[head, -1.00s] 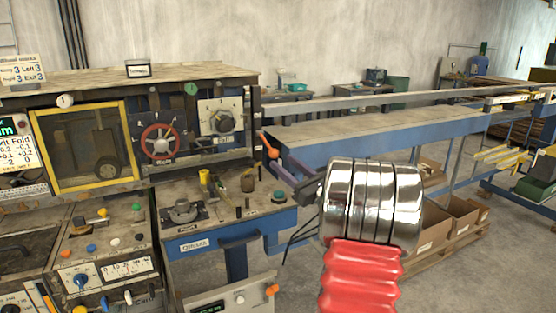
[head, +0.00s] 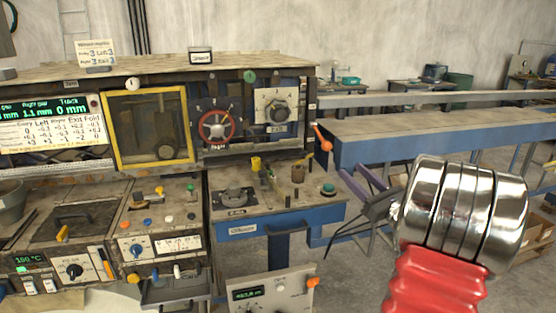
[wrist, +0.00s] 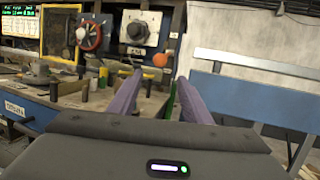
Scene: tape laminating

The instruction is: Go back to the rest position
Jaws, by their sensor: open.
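My gripper (head: 358,182) is at the right in the head view, with two purple fingers. In the wrist view my gripper (wrist: 162,78) shows its fingers spread apart, with nothing between them. It is open and empty. It is in front of the machine's right end, close to the orange-knobbed lever (head: 322,140) in the picture. The same orange knob (wrist: 160,60) shows just beyond the fingertips in the wrist view. I cannot tell how far apart they are in depth. My red and chrome arm fills the lower right of the head view.
The machine's red handwheel (head: 216,125), dial (head: 278,110) and yellow-framed window (head: 150,128) are at the back. The blue side table (head: 270,215) holds small tools and knobs. A long blue conveyor (head: 440,135) runs right. Cardboard boxes (head: 530,243) lie on the floor at right.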

